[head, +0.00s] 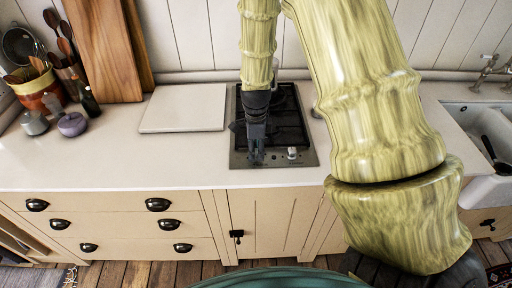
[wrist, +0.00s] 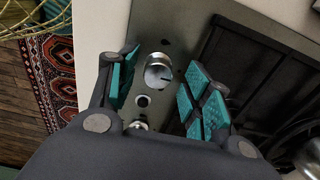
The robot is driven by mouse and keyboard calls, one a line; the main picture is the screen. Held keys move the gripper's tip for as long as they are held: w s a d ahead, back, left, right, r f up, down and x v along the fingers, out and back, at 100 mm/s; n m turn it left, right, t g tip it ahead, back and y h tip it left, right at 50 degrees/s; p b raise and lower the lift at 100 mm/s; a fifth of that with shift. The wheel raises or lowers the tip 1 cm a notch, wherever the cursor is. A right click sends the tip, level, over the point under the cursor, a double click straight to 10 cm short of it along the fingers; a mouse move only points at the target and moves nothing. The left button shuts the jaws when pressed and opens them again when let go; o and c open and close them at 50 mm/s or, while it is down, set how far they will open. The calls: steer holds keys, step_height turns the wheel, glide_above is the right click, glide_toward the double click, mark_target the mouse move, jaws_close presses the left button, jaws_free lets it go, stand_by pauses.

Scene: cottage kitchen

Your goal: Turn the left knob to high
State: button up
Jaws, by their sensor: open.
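The hob (head: 240,110) is set in the white counter, with a metal control strip (wrist: 178,20) along its front. The left knob (wrist: 158,72) is a round silver knob with a dark mark on its face. In the wrist view it lies between the two teal-padded fingers of my gripper (wrist: 163,80), with a gap on each side. My gripper is open and holds nothing. In the head view my gripper (head: 257,157) is over the front left of the hob and hides the left knob. The right knob (head: 292,153) shows to its right.
Black pan grates (wrist: 250,80) lie behind the strip. A white board (head: 185,107) lies left of the hob; a sink (head: 480,120) is at right.

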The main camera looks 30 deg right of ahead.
steer(key=shift+s+f, duration=0.1)
steer(key=shift+s, duration=0.05)
steer(key=c, duration=1)
